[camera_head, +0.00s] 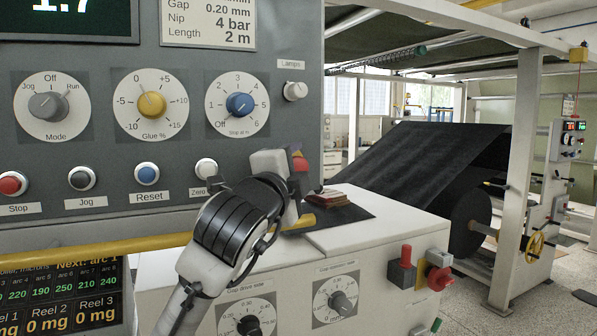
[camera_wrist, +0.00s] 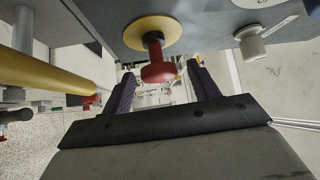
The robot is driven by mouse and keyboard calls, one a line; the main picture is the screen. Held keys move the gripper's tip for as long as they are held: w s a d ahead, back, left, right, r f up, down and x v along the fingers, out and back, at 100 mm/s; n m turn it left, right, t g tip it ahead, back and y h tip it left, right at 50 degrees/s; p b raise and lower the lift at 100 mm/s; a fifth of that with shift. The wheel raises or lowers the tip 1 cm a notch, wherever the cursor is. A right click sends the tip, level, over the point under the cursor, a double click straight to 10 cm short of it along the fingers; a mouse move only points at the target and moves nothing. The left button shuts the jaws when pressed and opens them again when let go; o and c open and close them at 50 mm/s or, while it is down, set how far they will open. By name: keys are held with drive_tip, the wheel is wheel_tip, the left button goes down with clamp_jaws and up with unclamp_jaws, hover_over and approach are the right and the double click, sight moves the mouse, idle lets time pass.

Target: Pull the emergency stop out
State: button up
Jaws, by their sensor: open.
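My gripper (camera_wrist: 163,82) is open, with one dark finger on each side of the red head in that view. I cannot tell whether the fingers reach its depth, and no contact shows. In the head view my gripper (camera_head: 287,185) is at the panel's lower right. A bit of red (camera_head: 300,164) shows beside it there; the rest is hidden.
The grey control panel (camera_head: 180,45) has dials and push buttons left of my gripper. A yellow rail (camera_head: 95,247) runs below it. A white cabinet (camera_head: 385,245) with a red-knobbed switch (camera_head: 406,256) stands at lower right. A black roll machine is behind.

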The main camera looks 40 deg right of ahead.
drive_tip(key=b+v, duration=0.3)
drive_tip(key=v, duration=0.9)
drive_tip(key=shift+s+a+f+b, duration=0.15)
drive_tip(key=shift+a+b, duration=0.05)
drive_tip(key=shift+b, duration=0.15)
